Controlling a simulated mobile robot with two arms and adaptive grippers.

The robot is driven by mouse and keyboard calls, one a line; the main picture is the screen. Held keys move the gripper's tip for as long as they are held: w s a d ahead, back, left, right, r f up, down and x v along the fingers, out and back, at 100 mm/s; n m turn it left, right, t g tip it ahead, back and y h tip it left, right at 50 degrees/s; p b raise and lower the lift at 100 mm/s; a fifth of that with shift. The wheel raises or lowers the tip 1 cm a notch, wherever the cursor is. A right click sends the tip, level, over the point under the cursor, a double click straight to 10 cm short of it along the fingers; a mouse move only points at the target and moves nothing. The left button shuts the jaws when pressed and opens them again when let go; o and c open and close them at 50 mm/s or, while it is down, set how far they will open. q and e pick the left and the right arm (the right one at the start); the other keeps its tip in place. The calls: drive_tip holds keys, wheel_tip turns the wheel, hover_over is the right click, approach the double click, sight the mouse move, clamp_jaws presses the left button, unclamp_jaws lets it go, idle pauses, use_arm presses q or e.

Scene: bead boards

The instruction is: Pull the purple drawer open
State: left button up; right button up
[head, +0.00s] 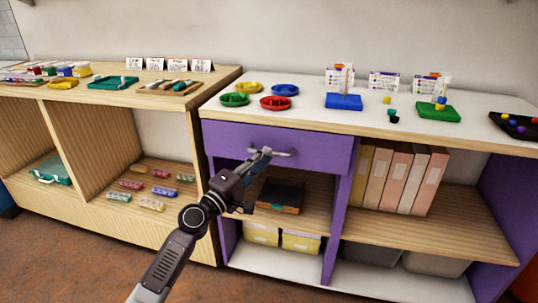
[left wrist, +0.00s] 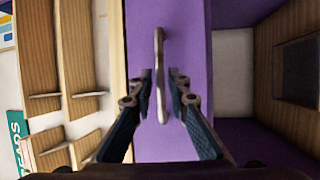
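The purple drawer (head: 325,155) sits under the white counter, and its front looks flush with the unit. Its pale bar handle (head: 284,153) is on the front and is partly covered by my left gripper in the head view. My left gripper (head: 264,154) reaches up to the handle from below. In the left wrist view the handle (left wrist: 159,45) runs up and down the picture between the two fingers of my left gripper (left wrist: 160,75). The fingers are open, one on each side of the bar, with small gaps visible. My right gripper is not in view.
Below the drawer is an open shelf with a dark box (head: 281,195). Several upright binders (head: 397,180) stand to its right. The counter holds coloured bowls (head: 276,102), a blue bead board (head: 343,102) and a green one (head: 438,112). A wooden shelf unit (head: 225,78) adjoins on the left.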

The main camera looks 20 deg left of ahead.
use_arm(q)
drive_tip(key=shift+x, duration=1.35)
drive_tip(key=shift+c, duration=0.5)
clamp_jaws()
